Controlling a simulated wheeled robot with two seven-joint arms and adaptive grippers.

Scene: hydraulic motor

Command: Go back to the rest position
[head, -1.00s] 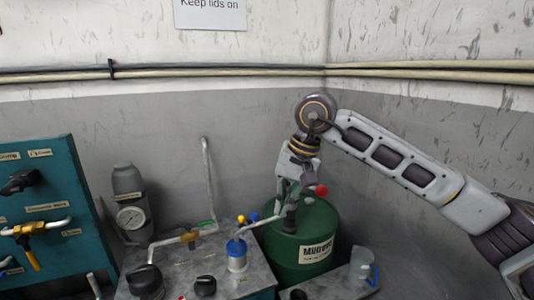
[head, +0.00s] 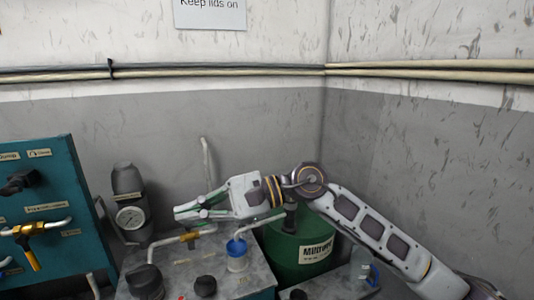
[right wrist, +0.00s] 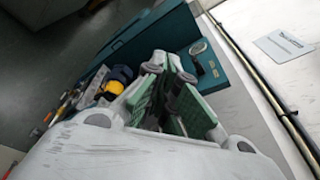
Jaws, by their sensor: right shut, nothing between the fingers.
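My right gripper (head: 187,213) is shut and empty. In the head view it points left, above the grey metal bench top and in front of the grey wall. My right arm comes in from the lower right and passes in front of the green drum (head: 297,248). In the right wrist view the gripper's green-lined fingers (right wrist: 168,85) are close together. My left gripper is in neither current view.
A gauge (head: 130,217) on a grey cylinder and a teal panel (head: 50,185) stand at left.

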